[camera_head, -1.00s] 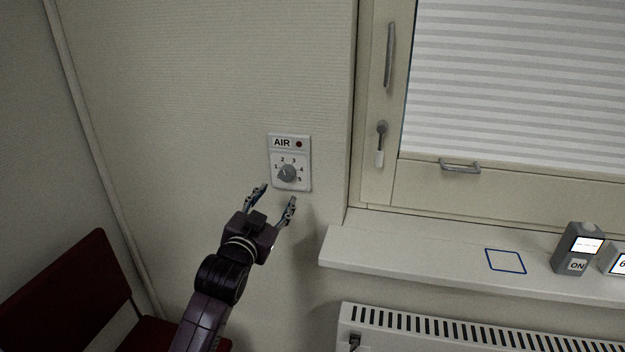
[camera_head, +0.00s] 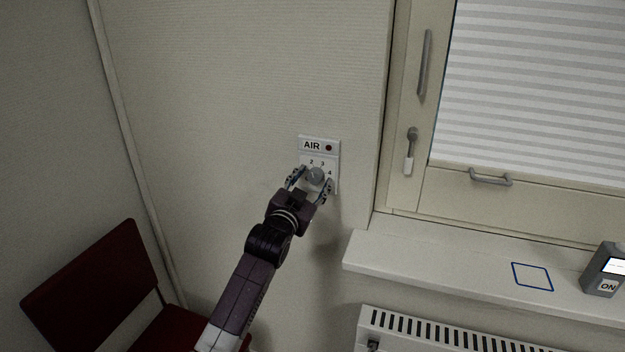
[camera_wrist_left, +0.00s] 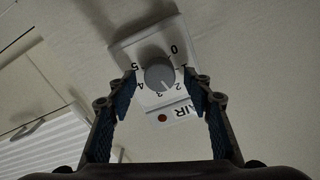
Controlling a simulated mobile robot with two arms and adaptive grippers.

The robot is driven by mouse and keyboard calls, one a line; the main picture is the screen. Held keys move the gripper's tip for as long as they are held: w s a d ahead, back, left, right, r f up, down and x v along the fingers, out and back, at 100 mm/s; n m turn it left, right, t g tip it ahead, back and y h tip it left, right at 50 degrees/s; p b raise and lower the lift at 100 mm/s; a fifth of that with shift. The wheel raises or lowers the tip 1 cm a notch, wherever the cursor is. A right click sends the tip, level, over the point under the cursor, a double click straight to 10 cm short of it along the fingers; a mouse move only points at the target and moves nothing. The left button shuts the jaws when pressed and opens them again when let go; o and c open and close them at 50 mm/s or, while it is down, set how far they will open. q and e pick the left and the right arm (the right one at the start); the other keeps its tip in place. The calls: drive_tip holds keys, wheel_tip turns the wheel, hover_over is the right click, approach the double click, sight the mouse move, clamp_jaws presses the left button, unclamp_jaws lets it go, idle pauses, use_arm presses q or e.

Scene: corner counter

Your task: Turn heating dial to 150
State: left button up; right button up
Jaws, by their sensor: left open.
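A grey round dial knob (camera_head: 315,176) sits on a white wall panel (camera_head: 319,144) labelled AIR, with numbers around it and a small dark red light. No dial labelled heating or 150 is in view. My left gripper (camera_head: 310,184) is at the panel, its open fingers on either side of the knob. In the left wrist view, the knob (camera_wrist_left: 159,76) shows between the two blue-padded fingertips (camera_wrist_left: 163,84), with the numbers 0 to 5 around it. I cannot tell whether the fingers touch the knob. My right gripper is not in view.
A window sill (camera_head: 440,264) with a blue square outline and a grey ON device (camera_head: 606,270) lies to the right. Below it is a white radiator (camera_head: 450,332). A dark red chair (camera_head: 95,285) stands at the left. The wall around the panel is clear.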

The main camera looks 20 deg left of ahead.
use_arm(q)
drive_tip(key=shift+c, duration=0.4)
drive_tip(key=c, duration=1.1)
drive_tip(key=shift+o, duration=0.2)
drive_tip(key=shift+m, duration=0.3)
drive_tip(key=m+p, duration=0.1)
drive_tip(key=m, duration=0.2)
drive_tip(key=shift+d+f+m+p, duration=0.1)
drive_tip(key=shift+m+p, duration=0.45)
drive_tip(key=shift+m, duration=1.55)
